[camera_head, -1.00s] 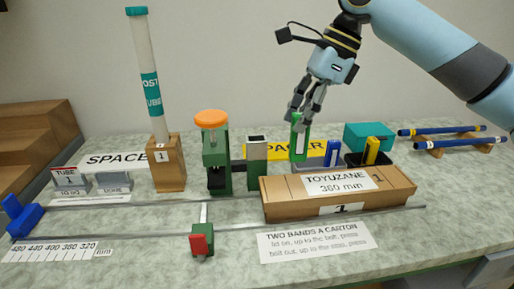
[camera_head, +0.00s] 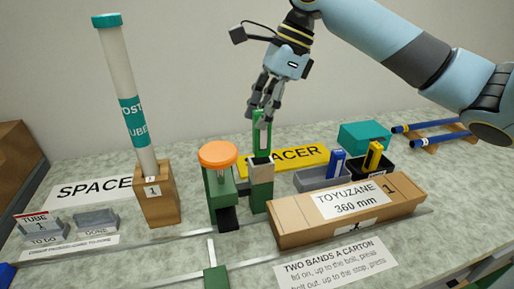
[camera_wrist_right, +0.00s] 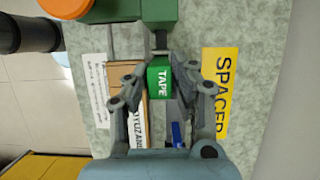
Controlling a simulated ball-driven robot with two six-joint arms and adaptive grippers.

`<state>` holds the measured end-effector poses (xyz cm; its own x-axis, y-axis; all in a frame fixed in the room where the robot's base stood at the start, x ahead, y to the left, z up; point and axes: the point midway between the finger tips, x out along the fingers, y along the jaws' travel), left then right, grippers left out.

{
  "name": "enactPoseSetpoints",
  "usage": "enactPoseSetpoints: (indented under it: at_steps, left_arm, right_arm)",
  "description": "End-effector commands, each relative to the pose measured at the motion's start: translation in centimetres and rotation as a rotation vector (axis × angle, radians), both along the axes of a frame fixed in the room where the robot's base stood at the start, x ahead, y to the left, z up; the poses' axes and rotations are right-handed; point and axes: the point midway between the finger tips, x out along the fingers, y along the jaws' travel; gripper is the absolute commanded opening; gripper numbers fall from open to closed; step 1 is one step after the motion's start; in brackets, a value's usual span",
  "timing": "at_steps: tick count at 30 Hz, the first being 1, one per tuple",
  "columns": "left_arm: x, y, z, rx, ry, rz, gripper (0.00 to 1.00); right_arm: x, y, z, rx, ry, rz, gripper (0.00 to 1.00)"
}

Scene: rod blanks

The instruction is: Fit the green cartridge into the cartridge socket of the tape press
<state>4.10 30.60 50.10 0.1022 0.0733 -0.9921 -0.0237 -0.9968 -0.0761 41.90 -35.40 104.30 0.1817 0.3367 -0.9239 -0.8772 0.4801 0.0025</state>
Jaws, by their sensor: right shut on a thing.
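The green cartridge (camera_head: 262,138) is upright in my right gripper (camera_head: 264,110), whose fingers are shut on its upper part. In the right wrist view the cartridge (camera_wrist_right: 160,80), marked TAPE, sits between the fingertips. The tape press (camera_head: 221,190) is green with an orange knob (camera_head: 218,154). Its cartridge socket (camera_head: 261,172) is the pale-topped post at its right. In the head view the cartridge's lower end meets the socket's top edge. I cannot tell whether it is in the mouth, above it or behind it. My left gripper is not in view.
A TOYUZANE carton (camera_head: 345,215) lies in front, to the right of the press. Blue (camera_head: 337,160) and yellow (camera_head: 373,155) cartridges stand in trays at the right. A tall post tube (camera_head: 125,95) stands in a wooden block (camera_head: 155,196) at the left.

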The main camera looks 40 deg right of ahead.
Motion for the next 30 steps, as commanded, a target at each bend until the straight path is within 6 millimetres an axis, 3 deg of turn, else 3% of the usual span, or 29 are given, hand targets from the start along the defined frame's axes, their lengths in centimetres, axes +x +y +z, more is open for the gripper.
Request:
enactPoseSetpoints:
  at_steps: [3, 6, 12, 18, 23, 24, 28, 30]
  left_arm:
    - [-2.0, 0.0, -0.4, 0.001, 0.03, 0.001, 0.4]
    - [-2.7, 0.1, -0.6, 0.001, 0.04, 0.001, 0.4]
    - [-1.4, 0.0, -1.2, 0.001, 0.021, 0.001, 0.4]
    - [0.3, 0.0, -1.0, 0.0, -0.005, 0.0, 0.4]
    - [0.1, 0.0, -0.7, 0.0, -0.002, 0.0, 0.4]
    - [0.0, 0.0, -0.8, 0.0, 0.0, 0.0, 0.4]
    - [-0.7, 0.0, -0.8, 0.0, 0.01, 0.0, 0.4]
    - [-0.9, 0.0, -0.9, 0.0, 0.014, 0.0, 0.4]
  right_arm:
    - [0.0, 0.1, -1.7, 0.002, 0.001, -0.001, 0.0]
    - [0.0, 0.0, -2.8, 0.001, 0.001, -0.001, 0.0]
    - [0.0, 0.1, -6.2, 0.002, 0.001, -0.001, 0.0]
    - [0.1, 0.0, -6.3, -0.002, -0.003, 0.0, 0.0]
    - [0.0, 0.0, -6.4, 0.0, -0.002, -0.001, 0.0]
    - [0.1, 0.0, -6.5, -0.001, -0.002, 0.0, 0.27]
    - [0.1, 0.0, -6.5, -0.001, -0.002, 0.0, 0.44]
    - [0.1, 0.0, -6.5, -0.001, -0.002, 0.0, 0.46]
